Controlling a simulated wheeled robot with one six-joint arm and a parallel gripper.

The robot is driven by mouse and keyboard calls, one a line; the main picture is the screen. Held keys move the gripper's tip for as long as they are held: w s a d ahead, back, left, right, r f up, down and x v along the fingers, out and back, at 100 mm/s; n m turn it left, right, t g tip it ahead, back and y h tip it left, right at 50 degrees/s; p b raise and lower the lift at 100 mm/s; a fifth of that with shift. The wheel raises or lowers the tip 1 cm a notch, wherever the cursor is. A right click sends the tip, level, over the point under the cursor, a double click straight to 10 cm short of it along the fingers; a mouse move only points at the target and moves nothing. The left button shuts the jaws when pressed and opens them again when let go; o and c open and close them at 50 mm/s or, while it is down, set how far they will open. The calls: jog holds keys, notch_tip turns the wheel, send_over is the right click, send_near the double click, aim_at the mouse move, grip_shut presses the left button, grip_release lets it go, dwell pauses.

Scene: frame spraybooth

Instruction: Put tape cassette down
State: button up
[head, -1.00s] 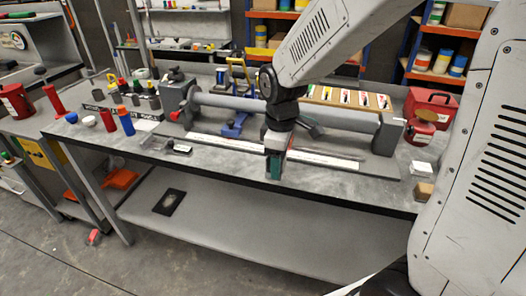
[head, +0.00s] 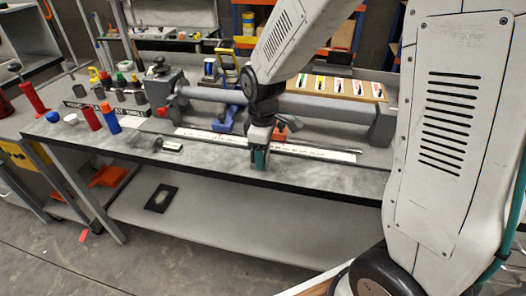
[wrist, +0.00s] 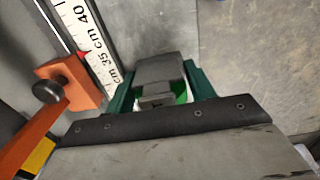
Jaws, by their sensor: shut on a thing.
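My gripper (head: 259,157) is over the front part of the grey workbench (head: 215,152), close to its front edge. In the wrist view its green fingers (wrist: 160,92) are shut on a dark grey block with a bright green part, which I take to be the tape cassette (wrist: 158,70). The cassette sits between the fingers, with bare bench around its far end. In the head view the fingers and wrist mostly hide it. I cannot tell whether it touches the bench.
A white ruler strip (head: 318,153) runs along the bench behind my gripper. An orange clamp with a black knob (wrist: 70,84) is close on the left in the wrist view. A long grey roller (head: 325,108) lies behind. A small metal item (head: 168,145) and bottles stand left.

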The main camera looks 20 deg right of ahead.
jog(key=o, duration=1.1)
jog(key=shift+f, duration=0.15)
notch_tip(320, 180, up, 11)
jog(key=shift+r, duration=0.7)
jog(key=shift+s+d+r, duration=0.1)
jog(key=shift+s+r, duration=0.05)
jog(key=shift+s, duration=0.05)
jog(key=s+d+r+m, duration=0.2)
jog(key=s+m, duration=0.3)
jog(key=s, duration=0.6)
jog(key=s+d+r+m+t, duration=0.1)
jog(key=s+m, duration=0.4)
jog(key=s, duration=0.7)
jog(key=shift+d+r+m, duration=0.4)
jog(key=shift+d+r, duration=0.5)
jog(key=shift+d, duration=0.05)
